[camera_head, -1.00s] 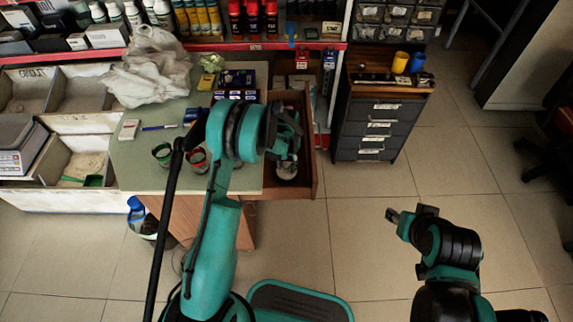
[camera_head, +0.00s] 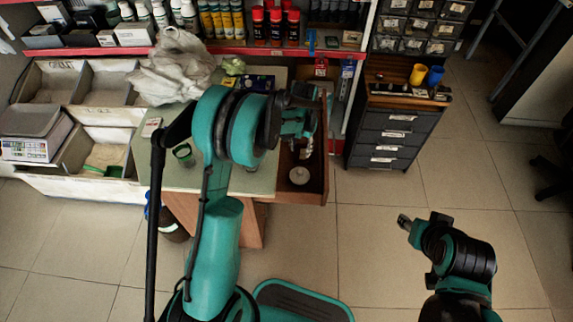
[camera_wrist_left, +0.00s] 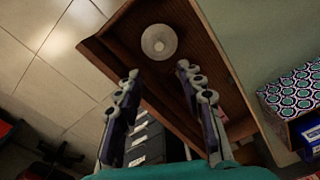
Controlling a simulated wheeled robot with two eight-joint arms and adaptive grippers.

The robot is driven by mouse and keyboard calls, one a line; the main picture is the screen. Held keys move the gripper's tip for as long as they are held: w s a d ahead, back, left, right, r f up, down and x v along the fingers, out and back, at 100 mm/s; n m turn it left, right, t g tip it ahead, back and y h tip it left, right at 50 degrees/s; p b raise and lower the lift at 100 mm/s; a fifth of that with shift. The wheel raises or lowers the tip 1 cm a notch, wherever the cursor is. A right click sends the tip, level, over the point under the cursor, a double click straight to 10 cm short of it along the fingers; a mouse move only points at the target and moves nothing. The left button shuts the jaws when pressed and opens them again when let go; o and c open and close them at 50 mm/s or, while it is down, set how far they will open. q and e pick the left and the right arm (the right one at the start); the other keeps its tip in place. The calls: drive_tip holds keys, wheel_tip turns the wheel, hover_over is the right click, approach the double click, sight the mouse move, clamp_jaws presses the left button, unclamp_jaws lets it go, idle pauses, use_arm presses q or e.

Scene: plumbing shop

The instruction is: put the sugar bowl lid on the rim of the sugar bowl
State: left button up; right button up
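A round white piece with a small mark at its centre (camera_head: 299,176) lies in the open wooden drawer. It looks like the sugar bowl lid, but I cannot tell if a bowl is under it. It also shows in the left wrist view (camera_wrist_left: 159,41), beyond my fingertips. My left gripper (camera_head: 303,142) is above the drawer, behind the white piece in the head view. In the left wrist view its fingers (camera_wrist_left: 157,73) are spread with nothing between them. My right gripper (camera_head: 405,222) is over the floor at the right, away from the drawer; its fingers are too small to judge.
The drawer's wooden wall (camera_head: 323,160) surrounds the white piece. The green tabletop (camera_head: 262,180) carries a green cup (camera_head: 184,154), a white plastic bag (camera_head: 172,70) and a patterned box (camera_wrist_left: 292,88). A dark drawer cabinet (camera_head: 385,138) stands at the right.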

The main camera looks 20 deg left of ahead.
use_arm(q)
drive_tip(key=s+r+n+t, duration=0.1)
drive_tip(key=s+r+t, duration=0.2)
drive_tip(key=s+r, duration=1)
drive_tip(key=s+r+n+t, duration=0.1)
drive_tip(key=s+r+t, duration=0.2)
drive_tip(key=s, duration=0.9)
drive_tip(key=shift+r+t, duration=0.4)
drive_tip(key=shift+r, duration=0.25)
drive_tip(key=shift+s+a, duration=0.1)
drive_tip(key=shift+a, duration=0.05)
